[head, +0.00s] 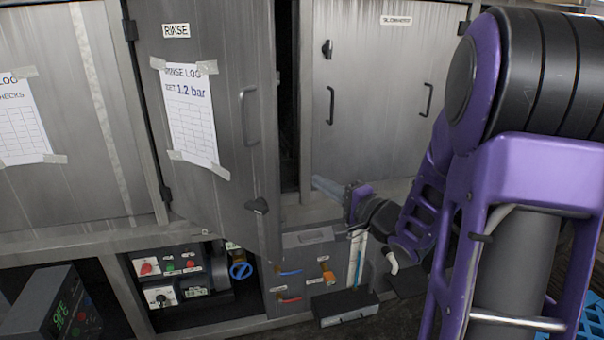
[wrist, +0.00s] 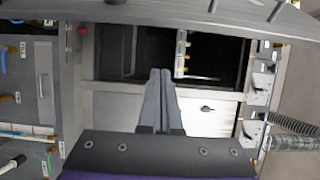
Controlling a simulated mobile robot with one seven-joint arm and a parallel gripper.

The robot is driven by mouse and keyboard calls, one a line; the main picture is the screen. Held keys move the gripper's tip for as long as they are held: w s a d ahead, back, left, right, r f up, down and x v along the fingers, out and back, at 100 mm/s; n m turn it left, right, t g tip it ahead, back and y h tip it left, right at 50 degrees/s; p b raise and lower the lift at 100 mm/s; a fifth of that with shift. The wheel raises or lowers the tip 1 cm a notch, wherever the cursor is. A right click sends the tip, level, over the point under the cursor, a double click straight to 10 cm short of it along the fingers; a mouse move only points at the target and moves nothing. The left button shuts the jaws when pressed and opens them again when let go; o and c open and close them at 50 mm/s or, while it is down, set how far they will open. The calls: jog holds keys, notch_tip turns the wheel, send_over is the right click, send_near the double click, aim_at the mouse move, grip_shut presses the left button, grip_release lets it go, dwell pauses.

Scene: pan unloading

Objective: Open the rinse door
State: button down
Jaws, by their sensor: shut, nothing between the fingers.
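The rinse door (head: 222,120), grey metal with a RINSE label and a taped log sheet, stands ajar in the head view. It is hinged at its left, and a dark gap shows past its free right edge. Its bar handle (head: 250,115) and a dark latch knob (head: 257,205) are on the front. My gripper (head: 316,183) is right of that edge, fingers pointing left towards the gap; contact cannot be told. In the wrist view my gripper (wrist: 160,72) has its fingers together and empty, in front of a dark opening (wrist: 130,50).
A closed grey door (head: 375,80) with two handles is right of the gap. Below are a switch panel (head: 170,267), a blue valve wheel (head: 240,270) and a panel with small hose fittings (head: 310,265). A control box (head: 62,305) stands at lower left.

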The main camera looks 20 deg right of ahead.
jog(key=w+a+b, duration=0.2)
jog(key=w+a, duration=0.4)
jog(key=a, duration=0.1)
dwell(0.4)
dwell(0.3)
